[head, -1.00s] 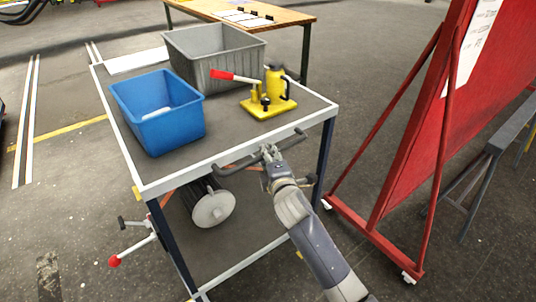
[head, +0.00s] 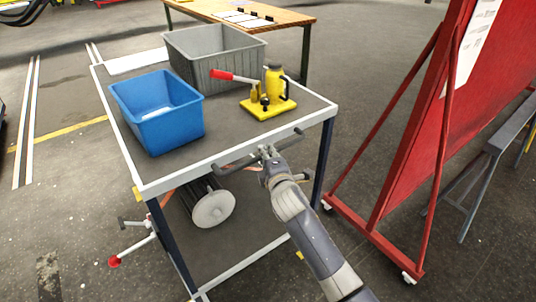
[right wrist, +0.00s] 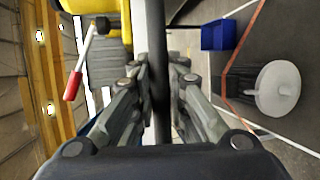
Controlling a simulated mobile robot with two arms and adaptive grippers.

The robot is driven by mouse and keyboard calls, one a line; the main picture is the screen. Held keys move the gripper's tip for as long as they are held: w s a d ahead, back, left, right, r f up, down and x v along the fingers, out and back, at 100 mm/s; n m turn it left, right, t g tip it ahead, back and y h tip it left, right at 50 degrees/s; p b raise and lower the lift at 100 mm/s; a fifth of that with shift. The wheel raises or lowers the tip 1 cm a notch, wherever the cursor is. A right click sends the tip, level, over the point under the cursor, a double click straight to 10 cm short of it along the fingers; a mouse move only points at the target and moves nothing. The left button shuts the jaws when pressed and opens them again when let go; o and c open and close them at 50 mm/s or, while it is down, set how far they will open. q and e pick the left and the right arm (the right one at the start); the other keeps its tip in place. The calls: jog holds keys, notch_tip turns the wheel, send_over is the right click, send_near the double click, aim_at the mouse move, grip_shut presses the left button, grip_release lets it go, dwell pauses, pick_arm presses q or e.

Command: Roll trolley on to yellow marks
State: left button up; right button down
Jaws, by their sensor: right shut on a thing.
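The trolley (head: 232,155) is a grey-topped table with a white rim and dark legs. Its dark handle bar (head: 238,167) runs along the near side. My right gripper (head: 267,153) is at the handle and shut on it; in the right wrist view the bar (right wrist: 159,70) passes between the fingers (right wrist: 157,105). Small yellow patches show on the floor by the trolley's left side (head: 137,193) and below its right side (head: 299,255); the trolley partly hides the floor there. My left gripper is not in view.
The trolley carries a blue bin (head: 158,118), a grey crate (head: 218,60) and a yellow jack (head: 270,95). A motor-like cylinder (head: 213,208) sits below. A red board on a wheeled frame (head: 425,140) stands close on the right. A wooden table (head: 285,17) stands behind.

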jog(key=shift+w+a, duration=0.55)
jog(key=shift+w, duration=0.15)
jog(key=c, duration=1.6)
grip_release()
jog(key=shift+o, duration=0.2)
jog(key=v, duration=1.2)
jog(key=shift+s+d, duration=0.1)
jog(key=shift+s, duration=0.05)
